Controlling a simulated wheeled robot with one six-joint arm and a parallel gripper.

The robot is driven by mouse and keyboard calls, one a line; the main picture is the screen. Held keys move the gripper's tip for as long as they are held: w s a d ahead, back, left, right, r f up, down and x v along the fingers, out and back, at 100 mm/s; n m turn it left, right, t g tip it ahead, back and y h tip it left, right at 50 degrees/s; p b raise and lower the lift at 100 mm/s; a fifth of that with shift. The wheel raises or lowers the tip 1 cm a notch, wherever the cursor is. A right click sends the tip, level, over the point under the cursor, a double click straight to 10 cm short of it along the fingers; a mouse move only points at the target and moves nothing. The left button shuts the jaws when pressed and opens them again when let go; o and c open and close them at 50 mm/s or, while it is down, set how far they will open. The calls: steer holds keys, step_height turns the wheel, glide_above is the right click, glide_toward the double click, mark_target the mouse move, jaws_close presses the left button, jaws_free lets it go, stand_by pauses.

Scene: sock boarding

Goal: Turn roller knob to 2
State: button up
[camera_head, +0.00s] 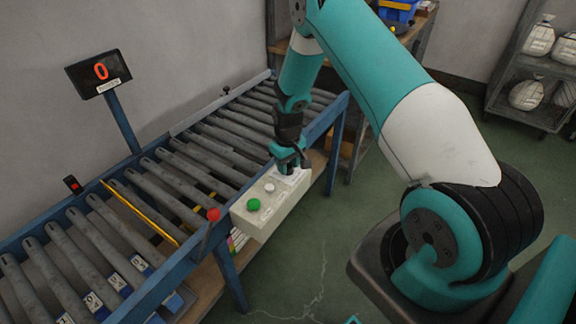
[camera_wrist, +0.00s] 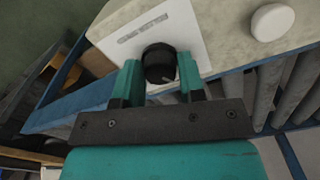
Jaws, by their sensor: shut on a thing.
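The roller knob (camera_wrist: 160,66) is a black round knob on a white label plate (camera_wrist: 150,28), seen in the wrist view. It sits on the far end of a pale control box (camera_head: 262,211) fixed to the side of the roller conveyor. My gripper (camera_wrist: 160,84) has its two teal fingers on either side of the knob and is shut on it. A pale mark shows on the knob's near right side. The printing on the plate is too blurred to read. In the head view, my gripper (camera_head: 288,160) hides the knob.
A green button (camera_head: 253,205) and a white button (camera_head: 269,187) sit on the same box. A red-knobbed lever (camera_head: 213,215) stands beside it. A yellow bar (camera_head: 140,212) crosses the rollers. Shelves with wrapped bundles stand at the right.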

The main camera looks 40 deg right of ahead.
steer(key=m+b, duration=0.1)
steer(key=m, duration=0.4)
stand_by(0.5)
steer(key=o, duration=0.9)
step_height(320, 180, up, 18)
steer(key=shift+f+b, duration=0.25)
steer(key=shift+b, duration=0.4)
